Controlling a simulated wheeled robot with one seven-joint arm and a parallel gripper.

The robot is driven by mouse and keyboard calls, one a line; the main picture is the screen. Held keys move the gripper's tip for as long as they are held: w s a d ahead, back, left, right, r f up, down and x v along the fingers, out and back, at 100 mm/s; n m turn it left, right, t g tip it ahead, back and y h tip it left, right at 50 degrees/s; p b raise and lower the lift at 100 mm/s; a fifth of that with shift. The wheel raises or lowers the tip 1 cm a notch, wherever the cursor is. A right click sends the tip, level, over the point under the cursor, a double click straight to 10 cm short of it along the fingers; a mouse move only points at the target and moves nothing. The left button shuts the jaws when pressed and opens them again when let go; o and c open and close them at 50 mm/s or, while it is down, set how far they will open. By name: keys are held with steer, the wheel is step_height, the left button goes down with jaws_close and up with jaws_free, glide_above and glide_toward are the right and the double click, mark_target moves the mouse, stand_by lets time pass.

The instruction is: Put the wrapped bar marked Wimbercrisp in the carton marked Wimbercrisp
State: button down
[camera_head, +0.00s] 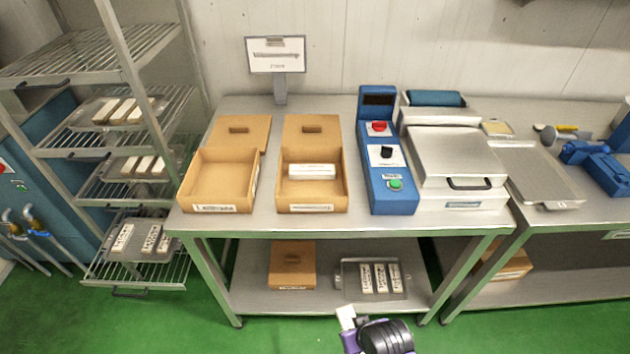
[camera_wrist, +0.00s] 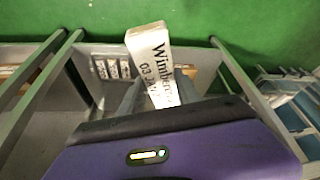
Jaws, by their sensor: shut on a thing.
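My gripper (camera_head: 352,326) is at the bottom of the head view, in front of the table and above the green floor. It is shut on a white wrapped bar (camera_wrist: 148,52), which sticks out from between the fingers in the wrist view. Its black print begins "Wimber", with a date line beside it. The bar's white end (camera_head: 346,314) shows in the head view. Two open brown cartons stand on the table: a left carton (camera_head: 187,200) that looks empty and a right carton (camera_head: 283,197) with one white bar (camera_head: 312,171) in it. Their front labels are too small to read.
A blue control box (camera_head: 390,170) and a lidded steel machine (camera_head: 455,160) stand right of the cartons. The lower shelf holds a closed carton (camera_head: 292,268) and a tray (camera_head: 347,282) with several bars. A rack (camera_head: 130,60) with trays of bars stands left.

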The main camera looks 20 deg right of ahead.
mark_target(352, 327)
step_height(352, 327, up, 4)
steer(key=p, duration=0.3)
steer(key=shift+s+d, duration=0.1)
steer(key=shift+f, duration=0.1)
